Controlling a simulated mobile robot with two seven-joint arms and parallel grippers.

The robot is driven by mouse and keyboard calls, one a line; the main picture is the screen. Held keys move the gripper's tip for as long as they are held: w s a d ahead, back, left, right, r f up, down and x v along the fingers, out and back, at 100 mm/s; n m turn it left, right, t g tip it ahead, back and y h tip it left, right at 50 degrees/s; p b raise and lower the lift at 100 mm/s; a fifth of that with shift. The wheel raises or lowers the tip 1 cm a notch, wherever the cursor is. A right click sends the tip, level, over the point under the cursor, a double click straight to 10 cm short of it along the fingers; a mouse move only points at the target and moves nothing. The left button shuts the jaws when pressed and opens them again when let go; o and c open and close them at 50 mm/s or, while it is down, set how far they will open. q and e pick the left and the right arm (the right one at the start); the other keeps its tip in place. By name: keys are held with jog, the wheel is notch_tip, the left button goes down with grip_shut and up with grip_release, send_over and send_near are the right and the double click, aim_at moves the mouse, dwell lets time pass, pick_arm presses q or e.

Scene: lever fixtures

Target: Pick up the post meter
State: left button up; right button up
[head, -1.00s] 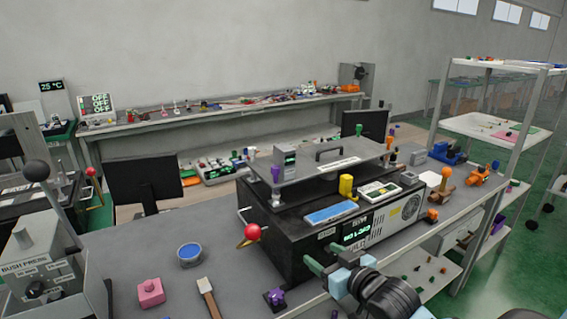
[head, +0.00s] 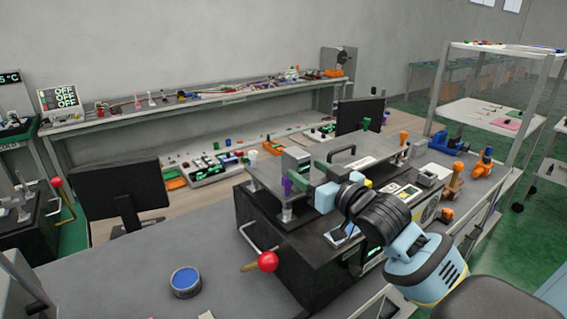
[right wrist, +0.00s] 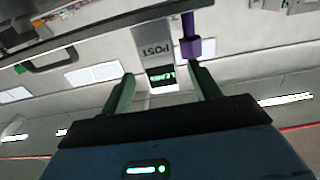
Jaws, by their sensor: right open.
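The post meter (head: 296,161) is a small upright grey box with a dark display, standing on the raised grey plate in the head view. In the right wrist view it appears upside down (right wrist: 153,45), with "POST" lettering and a lit green readout. My right gripper (head: 309,176) is open, its green fingers pointing at the meter from close by. In the right wrist view the fingertips (right wrist: 161,76) lie to either side of the meter's display end, with nothing gripped. I cannot tell whether they touch it. My left gripper is not in view.
A purple part (right wrist: 197,40) stands close beside the meter. The raised plate (head: 262,176) carries a dark handle (head: 342,151) and sits over a black machine with a red-knobbed lever (head: 267,261). A blue round dish (head: 185,281) lies on the bench.

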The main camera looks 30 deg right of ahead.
aim_at(291, 157)
jog(key=shift+s+r, duration=0.15)
jog(key=shift+s, duration=0.3)
jog(key=shift+w+r, duration=0.15)
jog(key=shift+w+a, duration=0.1)
jog(key=shift+w, duration=1.2)
jog(key=w, duration=0.4)
jog(key=shift+w+a+r+p, duration=0.1)
jog(key=shift+a+r+p, duration=0.15)
jog(key=shift+p, duration=0.15)
jog(key=shift+w, duration=0.3)
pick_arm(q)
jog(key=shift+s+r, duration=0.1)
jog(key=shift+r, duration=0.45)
